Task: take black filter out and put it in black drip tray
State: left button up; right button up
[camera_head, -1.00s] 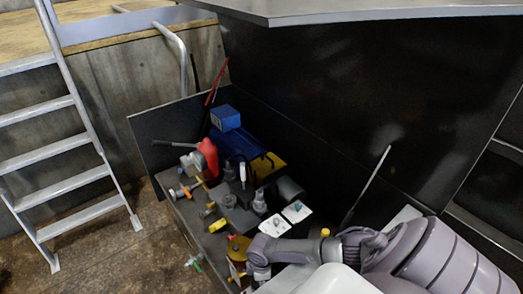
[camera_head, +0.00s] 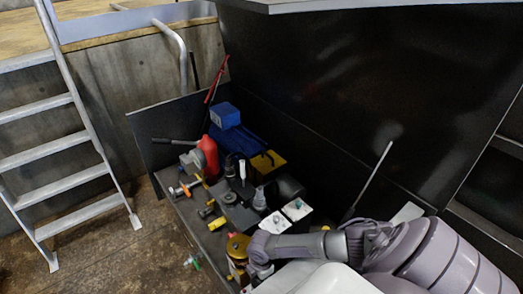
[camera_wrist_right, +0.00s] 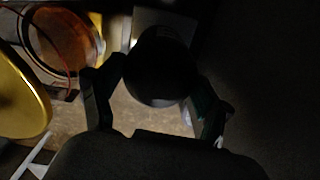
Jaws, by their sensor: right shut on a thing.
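In the right wrist view my right gripper (camera_wrist_right: 157,78) is shut on a dark round filter (camera_wrist_right: 160,62), which sits between its two fingers. Its details are lost in shadow. In the head view my right arm reaches in from the lower right to the near end of the dark equipment platform. The fingers and the filter are hidden there. My left gripper is not in view. I cannot make out the black drip tray for certain in either view.
A gold-topped canister (camera_head: 238,248) stands close beside my right wrist; a gold disc (camera_wrist_right: 18,92) and an amber bowl (camera_wrist_right: 62,40) show in the wrist view. A red part (camera_head: 208,155), a blue box (camera_head: 225,115) and a dark wall crowd the platform. A ladder (camera_head: 70,150) stands left.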

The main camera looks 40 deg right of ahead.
jog(key=shift+n+b, duration=0.85)
jog(key=shift+n, duration=1.65)
jog(key=shift+w, duration=0.1)
jog(key=shift+n+b, duration=0.9)
jog(key=shift+n, duration=1.7)
